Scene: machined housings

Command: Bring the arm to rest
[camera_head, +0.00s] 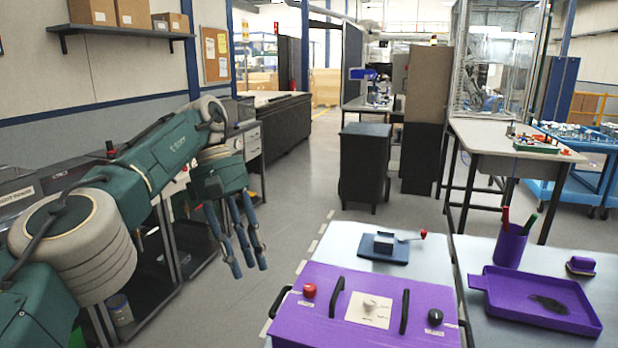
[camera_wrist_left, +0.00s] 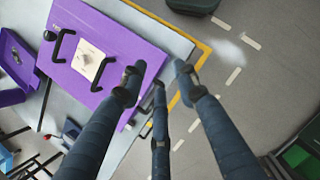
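My left arm (camera_head: 160,160) comes in from the left, green with pale joint covers, and is bent with its hand hanging down. My left gripper (camera_head: 248,262) has several dark blue fingers pointing down, apart and with nothing between them. It appears left of the table, in the air over the grey floor. In the left wrist view the fingertips (camera_wrist_left: 158,86) are spread and empty, with the table edge and floor behind them. My right arm and gripper are not in view.
A purple box (camera_head: 365,335) with black handles sits on the grey table (camera_head: 345,240). Dark workbenches line the left wall. Floor (camera_head: 290,205) beyond the gripper is clear.

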